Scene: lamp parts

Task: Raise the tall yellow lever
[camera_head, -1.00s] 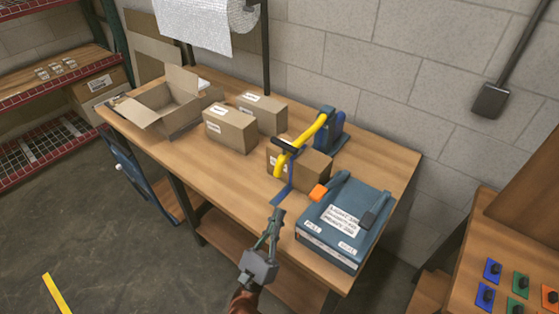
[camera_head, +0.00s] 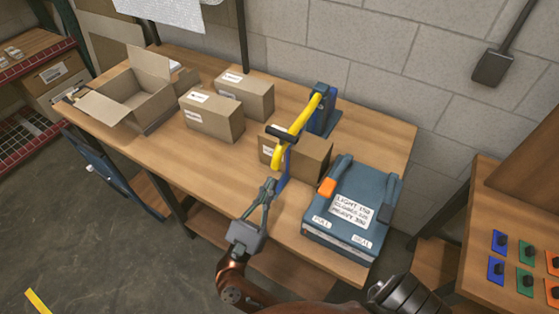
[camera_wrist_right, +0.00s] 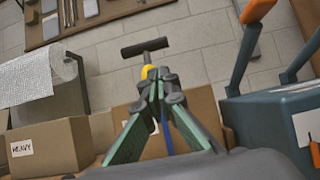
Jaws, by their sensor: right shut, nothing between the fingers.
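My left gripper is not in view.
A blue machine (camera_head: 347,210) with an orange-tipped lever stands right of the yellow lever. Several cardboard boxes (camera_head: 212,118) and an open carton (camera_head: 130,100) stand on the workbench (camera_head: 180,150). A panel with coloured switches (camera_head: 520,265) is at the right. Bare wood lies left of the gripper.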

